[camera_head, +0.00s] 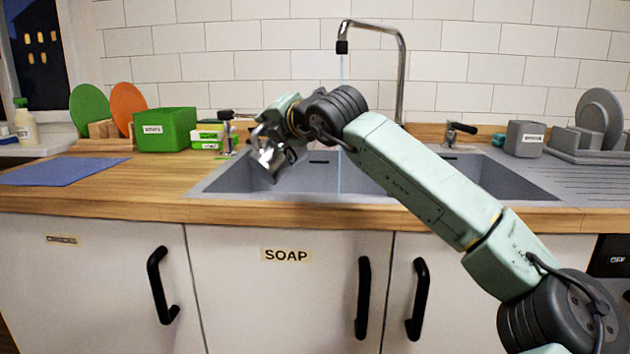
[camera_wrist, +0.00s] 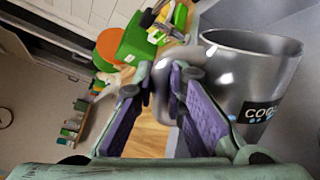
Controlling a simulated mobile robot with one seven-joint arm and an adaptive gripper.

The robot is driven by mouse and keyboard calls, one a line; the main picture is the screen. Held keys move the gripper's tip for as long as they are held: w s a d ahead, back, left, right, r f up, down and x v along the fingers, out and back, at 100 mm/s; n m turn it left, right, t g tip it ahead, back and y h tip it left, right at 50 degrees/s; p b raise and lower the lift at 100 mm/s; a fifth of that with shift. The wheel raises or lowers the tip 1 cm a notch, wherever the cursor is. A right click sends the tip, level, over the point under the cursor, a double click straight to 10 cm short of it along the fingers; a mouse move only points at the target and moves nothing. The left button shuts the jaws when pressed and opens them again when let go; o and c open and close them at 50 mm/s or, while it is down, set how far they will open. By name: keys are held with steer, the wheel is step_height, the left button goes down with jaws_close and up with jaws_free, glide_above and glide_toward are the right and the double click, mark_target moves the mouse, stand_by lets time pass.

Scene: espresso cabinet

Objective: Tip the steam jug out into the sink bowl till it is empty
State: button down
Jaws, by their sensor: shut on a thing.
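The steam jug (camera_wrist: 232,75) is a shiny metal jug with a dark label, partly cut off, starting "COO". Its handle is between the purple-padded fingers of my gripper (camera_wrist: 160,88), which is shut on it. In the head view the jug (camera_head: 268,158) hangs from my gripper (camera_head: 272,135) over the left part of the grey sink bowl (camera_head: 225,181), and looks tilted. In the wrist view part of its grey inner wall shows at the mouth; I see no liquid, but its bottom is hidden. No stream from the jug shows.
A thin water stream (camera_head: 341,70) falls from the tap (camera_head: 402,85) into the sink, right of the jug. A green box (camera_head: 165,130) and a soap dispenser (camera_head: 227,135) stand behind left. A blue mat (camera_head: 62,171) lies on the left counter. A dish rack stands at the right.

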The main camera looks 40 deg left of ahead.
mark_target(255, 153)
steer(key=shift+s+a+f+n+t+b, duration=0.15)
steer(key=shift+s+f+n+b, duration=0.55)
steer(key=shift+b, duration=0.85)
steer(key=shift+s+a+f+n+t+b, duration=0.1)
steer(key=shift+s+f+n+t+b, duration=0.25)
steer(key=shift+f+b, duration=0.85)
steer(key=shift+s+a+f+n+b, duration=0.15)
steer(key=shift+s+f+n+b, duration=0.4)
steer(key=shift+b, duration=1.3)
steer(key=s+a+n+t+y+b, duration=0.1)
steer(key=s+n+b, duration=0.5)
steer(key=b, duration=0.3)
steer(key=shift+s+a+n, duration=0.35)
steer(key=shift+n, duration=0.25)
